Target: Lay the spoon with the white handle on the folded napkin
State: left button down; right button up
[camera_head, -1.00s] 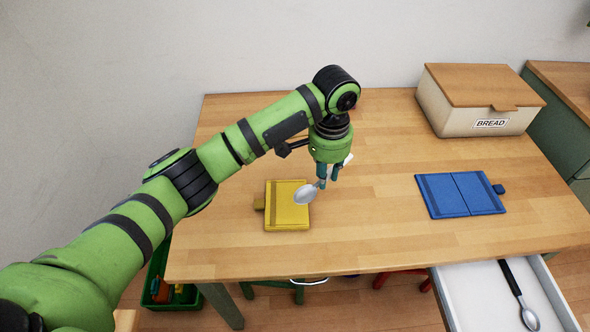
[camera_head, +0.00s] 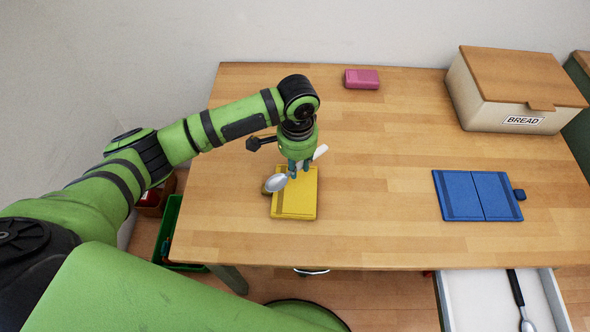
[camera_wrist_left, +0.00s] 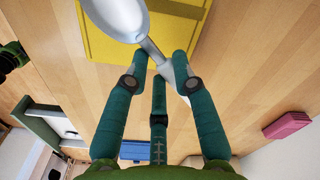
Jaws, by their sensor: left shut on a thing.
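The spoon with the white handle is in my left gripper (camera_head: 299,168). Its silver bowl (camera_head: 276,183) points to the lower left and its white handle (camera_head: 320,151) sticks out to the upper right. The gripper is shut on it over the far part of a flat yellow folded piece (camera_head: 297,200), which looks like a napkin. In the left wrist view, the spoon (camera_wrist_left: 115,18) crosses in front of the yellow piece (camera_wrist_left: 180,35). I cannot tell how high it is held. A similar blue folded piece (camera_head: 478,196) lies to the right. My right gripper is not in view.
A bread box (camera_head: 510,95) stands at the back right and a pink block (camera_head: 361,79) at the back edge. An open drawer (camera_head: 480,296) at the front right holds a black-handled spoon (camera_head: 517,292). The table's middle is clear.

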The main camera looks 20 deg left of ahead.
aim_at(295, 181)
pick_arm(q)
jog(key=shift+s+a+f, duration=0.2)
jog(key=shift+a+f, duration=0.05)
jog(key=shift+f, duration=0.3)
jog(key=shift+w+f, duration=0.1)
jog(key=shift+f, duration=1.6)
jog(key=c, duration=1)
grip_release()
jog(key=shift+f, duration=0.1)
notch_tip(295, 181, up, 12)
jog(key=shift+r, duration=0.2)
